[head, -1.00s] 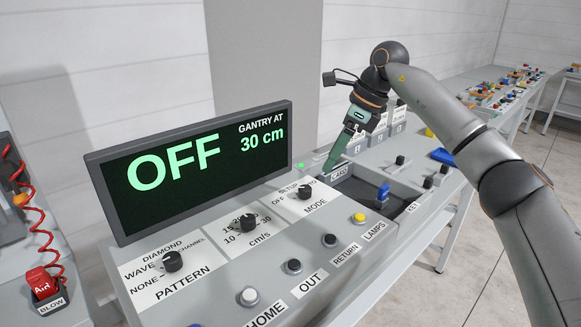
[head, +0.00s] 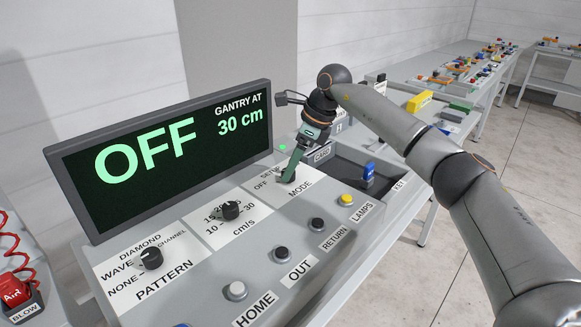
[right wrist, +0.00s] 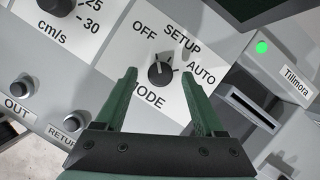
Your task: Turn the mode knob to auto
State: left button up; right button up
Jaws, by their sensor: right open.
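The mode knob (right wrist: 160,74) is a black knob on a white plate labelled OFF, SETUP and AUTO. In the right wrist view its white mark points up, roughly between OFF and SETUP. The big display (head: 165,155) reads OFF. My right gripper (right wrist: 160,75) is open, with its green fingers on either side of the knob in that picture; I cannot tell whether they touch it. In the head view the right gripper (head: 290,174) is at the mode plate and partly hides the knob. My left gripper is not in view.
The speed knob (head: 230,210) and pattern knob (head: 151,258) are to the left on the same panel. The HOME button (head: 236,290), OUT button (head: 281,254), RETURN button (head: 317,224) and yellow LAMPS button (head: 346,199) line the front. A tray with a blue-topped key (head: 368,172) lies right.

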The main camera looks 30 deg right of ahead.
jog(key=shift+w+a+f, duration=0.2)
jog(key=shift+f, duration=0.35)
grip_shut()
